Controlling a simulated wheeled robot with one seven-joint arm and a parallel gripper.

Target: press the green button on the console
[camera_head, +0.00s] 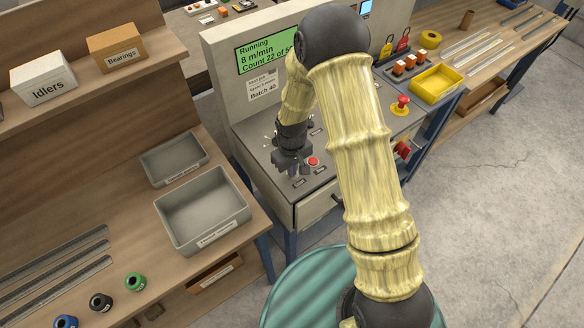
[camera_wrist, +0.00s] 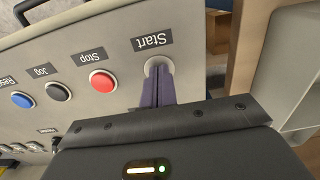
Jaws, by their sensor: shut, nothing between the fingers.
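The console (camera_head: 250,138) stands at the centre in the head view, with its sloped button panel facing up. My gripper (camera_head: 293,172) is shut and empty, pointing down at the panel left of the red button (camera_head: 313,161). In the wrist view my closed fingertips (camera_wrist: 157,72) are over the pale round collar (camera_wrist: 150,66) beside the "Start" label (camera_wrist: 152,42). They cover the button inside that collar, so no green shows. I cannot tell whether they touch or press it. The red "Stop" button (camera_wrist: 103,80) is just left of the fingers.
A black Jog button (camera_wrist: 58,92) and a blue Reset button (camera_wrist: 22,101) continue the row. The console's green screen (camera_head: 264,54) reads "Running". A red emergency knob (camera_head: 402,102) and a yellow bin (camera_head: 436,83) are to the right. A grey tray (camera_head: 160,213) is on the left bench.

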